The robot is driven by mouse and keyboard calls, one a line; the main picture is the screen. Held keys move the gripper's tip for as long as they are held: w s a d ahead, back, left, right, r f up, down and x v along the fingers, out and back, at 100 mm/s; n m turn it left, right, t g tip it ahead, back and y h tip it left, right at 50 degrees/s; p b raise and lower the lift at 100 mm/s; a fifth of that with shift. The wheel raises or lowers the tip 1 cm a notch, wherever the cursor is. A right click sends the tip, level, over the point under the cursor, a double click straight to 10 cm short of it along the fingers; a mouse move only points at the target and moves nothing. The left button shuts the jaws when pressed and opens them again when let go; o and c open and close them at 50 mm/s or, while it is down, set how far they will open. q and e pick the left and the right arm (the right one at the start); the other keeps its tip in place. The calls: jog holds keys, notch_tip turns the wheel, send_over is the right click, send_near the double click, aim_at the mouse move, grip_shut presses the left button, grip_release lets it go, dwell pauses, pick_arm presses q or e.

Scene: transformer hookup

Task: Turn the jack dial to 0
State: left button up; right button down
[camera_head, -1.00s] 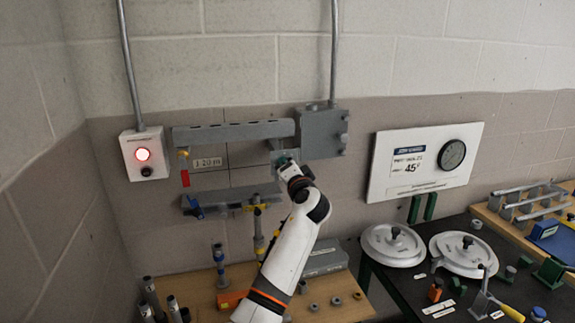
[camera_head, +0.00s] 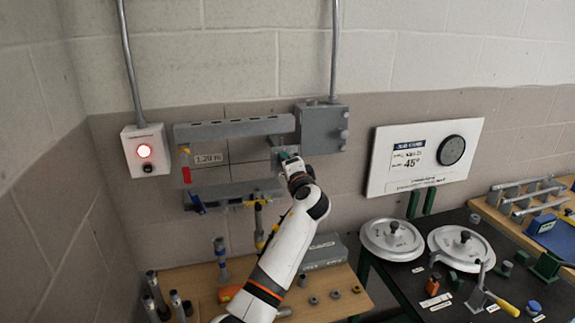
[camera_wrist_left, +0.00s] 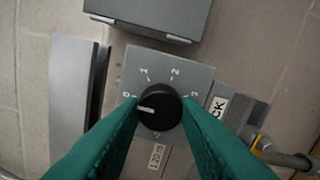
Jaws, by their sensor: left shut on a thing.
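The jack dial is a black round knob (camera_wrist_left: 160,107) on a grey plate (camera_wrist_left: 186,72) with white numbers around it. The 0 is at the left, then 1, 2 and 3 clockwise. The knob's white pointer mark lies to the left, at or slightly below the 0. My left gripper (camera_wrist_left: 161,110) has its green fingers on both sides of the knob and is shut on it. In the head view my left gripper (camera_head: 287,158) is at the wall plate and hides the knob. My right gripper is not in view.
A grey box (camera_head: 322,128) is right above the dial plate. A grey beam (camera_head: 235,130) and a shelf (camera_head: 236,192) are to its left. A white gauge board (camera_head: 422,156) hangs at the right. Benches with loose parts stand below.

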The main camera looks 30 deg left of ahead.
pick_arm(q)
jog(key=o, duration=1)
jog(key=shift+d, duration=0.1)
jog(key=b+v, duration=0.5)
jog(key=v, duration=0.6)
jog(key=shift+s+d, duration=0.3)
